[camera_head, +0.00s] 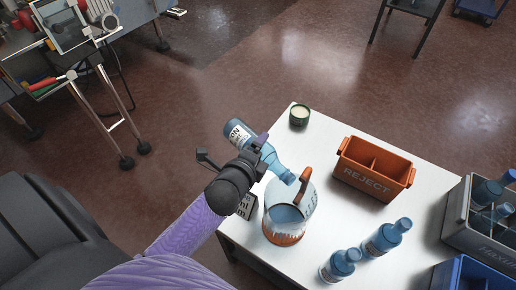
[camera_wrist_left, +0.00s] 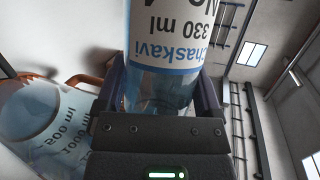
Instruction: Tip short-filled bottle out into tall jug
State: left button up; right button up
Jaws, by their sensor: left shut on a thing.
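My left gripper (camera_head: 256,148) is shut on a blue clear bottle (camera_head: 237,131) with a white label. The bottle is tilted, its base up to the left and its neck down to the right, with the mouth at the rim of the tall jug (camera_head: 284,216). The jug stands upright on the white table and has an orange handle and orange base. In the left wrist view the bottle (camera_wrist_left: 165,45) fills the middle, its label reading 330 ml, and the jug (camera_wrist_left: 40,125) shows its volume marks at left. I cannot tell whether liquid is flowing. My right gripper is out of view.
An orange REJECT bin (camera_head: 374,170) with compartments stands right of the jug. Two blue bottles (camera_head: 387,238) (camera_head: 340,266) stand at the front. A grey crate (camera_head: 480,235) with bottles and a blue crate (camera_head: 462,274) are at right. A green tin (camera_head: 299,115) sits at the back corner.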

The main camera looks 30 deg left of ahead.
pick_arm(q)
jog(key=shift+f, duration=0.2)
jog(key=shift+s+d+r+m+t+y+b, duration=0.1)
jog(key=shift+d+r+m+t+y+b, duration=0.1)
jog(key=shift+r+m+t+y+b, duration=0.3)
jog(key=shift+d+r+m, duration=0.15)
jog(key=shift+r+m, duration=0.3)
jog(key=shift+m, duration=0.05)
jog(key=shift+r, duration=0.1)
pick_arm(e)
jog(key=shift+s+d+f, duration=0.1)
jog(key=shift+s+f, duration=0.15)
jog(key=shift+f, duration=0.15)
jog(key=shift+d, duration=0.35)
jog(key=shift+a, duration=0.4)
